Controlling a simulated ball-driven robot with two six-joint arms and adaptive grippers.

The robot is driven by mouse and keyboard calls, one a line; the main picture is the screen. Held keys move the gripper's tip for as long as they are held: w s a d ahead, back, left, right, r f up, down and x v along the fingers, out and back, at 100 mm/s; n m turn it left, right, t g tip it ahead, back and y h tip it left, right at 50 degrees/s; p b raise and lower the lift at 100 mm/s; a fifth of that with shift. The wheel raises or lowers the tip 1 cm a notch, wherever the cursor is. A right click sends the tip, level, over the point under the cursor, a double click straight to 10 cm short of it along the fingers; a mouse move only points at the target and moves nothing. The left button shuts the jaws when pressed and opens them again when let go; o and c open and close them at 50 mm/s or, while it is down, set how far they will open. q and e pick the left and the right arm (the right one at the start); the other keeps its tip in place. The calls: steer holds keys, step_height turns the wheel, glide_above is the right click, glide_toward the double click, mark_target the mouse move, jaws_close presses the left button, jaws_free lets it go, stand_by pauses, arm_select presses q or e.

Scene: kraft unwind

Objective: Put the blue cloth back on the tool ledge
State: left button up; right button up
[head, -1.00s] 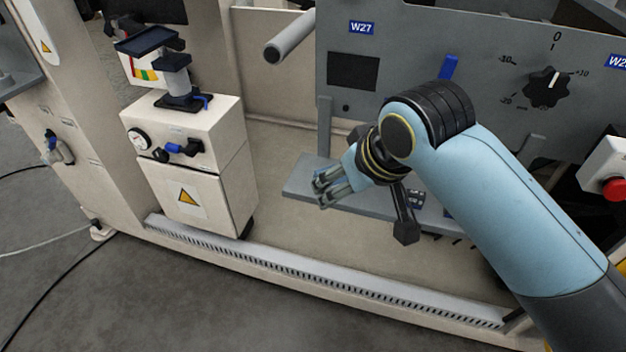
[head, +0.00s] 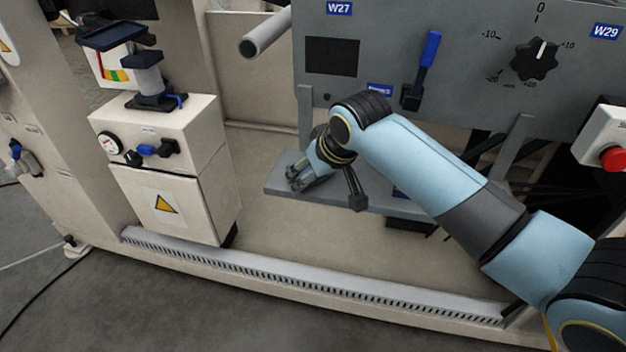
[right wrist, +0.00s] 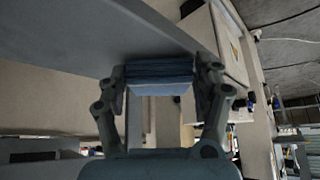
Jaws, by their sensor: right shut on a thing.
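The blue cloth (right wrist: 160,74) is a folded, layered block between the two fingers of my right gripper (right wrist: 161,82) in the right wrist view. In the head view my right gripper (head: 298,184) is over the left end of the grey tool ledge (head: 276,182), and the cloth cannot be made out there. In the wrist view the ledge (right wrist: 120,28) is a broad grey slab right beside the cloth. I cannot tell whether the cloth touches it. My left gripper is not in view.
A grey panel with a black knob (head: 535,60) and a blue-handled lever (head: 425,62) stands behind the ledge. A cream cabinet (head: 170,185) is to the left. A red button (head: 612,157) is at the right. A slotted rail (head: 300,284) runs along the front.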

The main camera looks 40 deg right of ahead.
steer(key=shift+f, duration=0.2)
steer(key=o, duration=1.2)
steer(key=shift+c, duration=0.2)
arm_select(q)
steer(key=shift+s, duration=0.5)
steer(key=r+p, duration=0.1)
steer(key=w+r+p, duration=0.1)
steer(key=p, duration=0.1)
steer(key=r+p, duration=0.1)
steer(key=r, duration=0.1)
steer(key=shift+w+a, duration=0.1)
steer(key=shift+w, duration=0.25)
arm_select(e)
steer(key=v, duration=1.2)
